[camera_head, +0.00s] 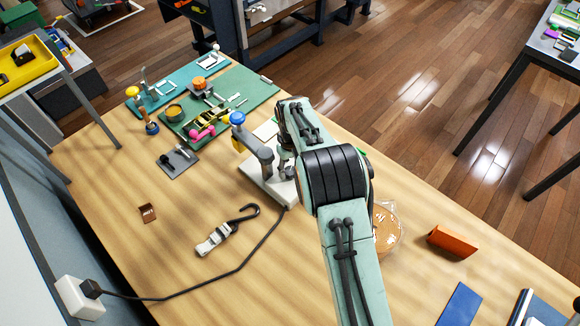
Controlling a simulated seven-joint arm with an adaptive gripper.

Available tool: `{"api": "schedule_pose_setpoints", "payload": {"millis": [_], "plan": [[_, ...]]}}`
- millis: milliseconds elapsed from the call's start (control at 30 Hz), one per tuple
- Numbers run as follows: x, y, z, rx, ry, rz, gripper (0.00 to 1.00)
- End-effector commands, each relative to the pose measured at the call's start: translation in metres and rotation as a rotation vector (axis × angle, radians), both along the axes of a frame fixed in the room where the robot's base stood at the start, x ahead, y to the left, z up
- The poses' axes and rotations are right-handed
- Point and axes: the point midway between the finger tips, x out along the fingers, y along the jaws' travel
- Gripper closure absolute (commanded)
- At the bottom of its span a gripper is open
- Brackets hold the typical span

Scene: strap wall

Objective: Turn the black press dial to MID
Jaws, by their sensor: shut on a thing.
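The press (263,152) stands on a white base (262,185) near the middle of the bench, with a grey arm and a blue knob (237,118) on top. My gripper (286,168) is low at the right side of the press, mostly hidden behind my own arm. It is shut on a small part there, which fits the black press dial. The dial itself, its pointer and the MID mark are hidden, so I cannot tell its setting.
A black cable (235,268) runs from the press to a white socket box (80,297). A strap with a hook (226,234) lies in front. A green board (240,90) with tools is behind. An orange block (452,242) lies right. The bench's left front is mostly clear.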

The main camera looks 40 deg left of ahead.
Motion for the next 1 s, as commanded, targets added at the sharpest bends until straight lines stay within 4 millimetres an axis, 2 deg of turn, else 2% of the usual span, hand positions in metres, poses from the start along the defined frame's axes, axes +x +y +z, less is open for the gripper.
{"api": "schedule_pose_setpoints", "payload": {"millis": [633,667,733,1000], "plan": [[-0.0007,-0.0007,-0.0018,-0.003,0.002,0.054,1.0],[-0.0007,-0.0007,-0.0018,-0.003,0.002,0.054,0.62],[-0.0006,-0.0007,-0.0016,-0.003,0.002,0.054,0.41],[-0.0002,-0.0003,-0.0006,-0.001,0.001,0.054,0.39]]}}
